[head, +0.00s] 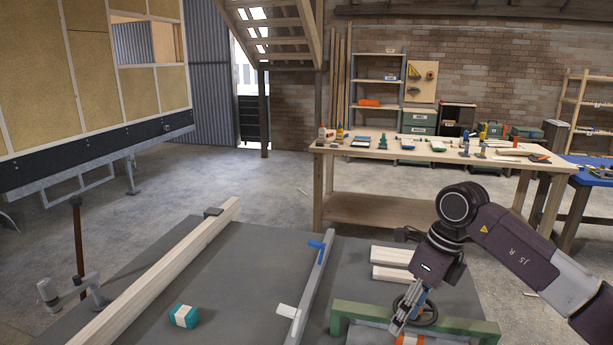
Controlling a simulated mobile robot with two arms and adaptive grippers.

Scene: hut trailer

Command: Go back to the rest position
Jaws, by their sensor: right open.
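My right gripper (407,312) comes in from the right on its dark arm and points down over the right part of the grey worktable (245,270). It is open, and its fingers are close to a green frame (465,326) near the front edge. I cannot tell whether they touch it. A dark handwheel (428,318) is partly behind the fingers. An orange thing (409,340) shows at the bottom edge below them, mostly cut off. My left gripper is not in view.
A long wooden beam (165,275) and a grey rail (311,290) with a blue handle lie on the worktable. A teal and white block (184,316) sits between them. Short timber pieces (392,256) lie near the arm. A wooden workbench (350,168) with tools stands behind; concrete floor (240,180) is clear.

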